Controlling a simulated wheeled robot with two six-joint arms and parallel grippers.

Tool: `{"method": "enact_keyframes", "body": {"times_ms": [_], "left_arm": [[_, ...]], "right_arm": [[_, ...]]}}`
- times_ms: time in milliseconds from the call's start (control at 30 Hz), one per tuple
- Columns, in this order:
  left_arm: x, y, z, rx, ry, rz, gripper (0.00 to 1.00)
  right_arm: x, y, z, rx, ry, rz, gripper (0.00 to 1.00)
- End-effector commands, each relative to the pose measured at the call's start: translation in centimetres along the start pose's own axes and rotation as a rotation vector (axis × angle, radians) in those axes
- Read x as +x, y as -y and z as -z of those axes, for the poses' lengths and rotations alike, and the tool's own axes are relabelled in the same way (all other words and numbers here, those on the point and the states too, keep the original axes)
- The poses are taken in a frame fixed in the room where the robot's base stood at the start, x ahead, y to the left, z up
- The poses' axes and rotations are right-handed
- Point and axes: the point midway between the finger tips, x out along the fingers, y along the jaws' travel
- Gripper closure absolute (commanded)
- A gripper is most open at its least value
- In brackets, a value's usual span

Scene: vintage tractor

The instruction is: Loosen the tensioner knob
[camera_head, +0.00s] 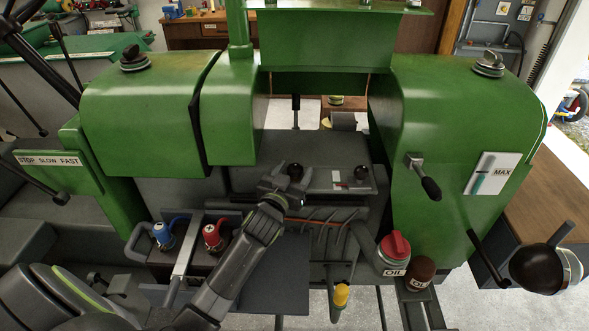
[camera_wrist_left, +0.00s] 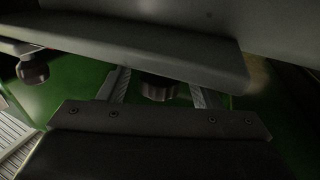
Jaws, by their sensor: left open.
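My left gripper (camera_head: 285,184) reaches in from the lower left to the dark grey panel below the green hood. In the left wrist view, its two fingers (camera_wrist_left: 157,90) stand apart, and a dark ribbed knob (camera_wrist_left: 159,88) sits between them, apparently with gaps on both sides. This looks like the tensioner knob; it also shows in the head view as a black round knob (camera_head: 295,171) at the fingertips, partly covered by the gripper. I cannot tell whether the fingers touch it. My right gripper is not in view.
A second dark knob (camera_head: 361,173) is on the panel to the right; a knob (camera_wrist_left: 33,68) shows at the left of the wrist view. A red oil cap (camera_head: 395,246), a yellow-topped dipstick (camera_head: 341,295) and a battery with red (camera_head: 212,235) and blue (camera_head: 162,234) terminals lie below.

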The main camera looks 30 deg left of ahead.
Motion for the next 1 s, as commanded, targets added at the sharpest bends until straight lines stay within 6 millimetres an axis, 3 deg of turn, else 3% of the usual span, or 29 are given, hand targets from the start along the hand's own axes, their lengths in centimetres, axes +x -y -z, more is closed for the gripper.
{"method": "enact_keyframes", "body": {"times_ms": [400, 733, 867, 1000], "left_arm": [[0.7, 0.0, 0.0, 0.002, 0.0, 0.0, 0.42], [0.7, 0.0, 0.0, 0.002, 0.0, 0.0, 0.85], [0.7, 0.0, -0.1, 0.002, -0.001, 0.005, 0.86], [0.8, -0.2, -0.6, 0.004, 0.0, 0.037, 0.86]], "right_arm": [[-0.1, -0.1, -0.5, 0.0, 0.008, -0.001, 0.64], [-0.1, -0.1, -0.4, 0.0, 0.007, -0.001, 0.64], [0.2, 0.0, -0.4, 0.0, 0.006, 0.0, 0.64], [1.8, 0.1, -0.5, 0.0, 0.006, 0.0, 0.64]]}}
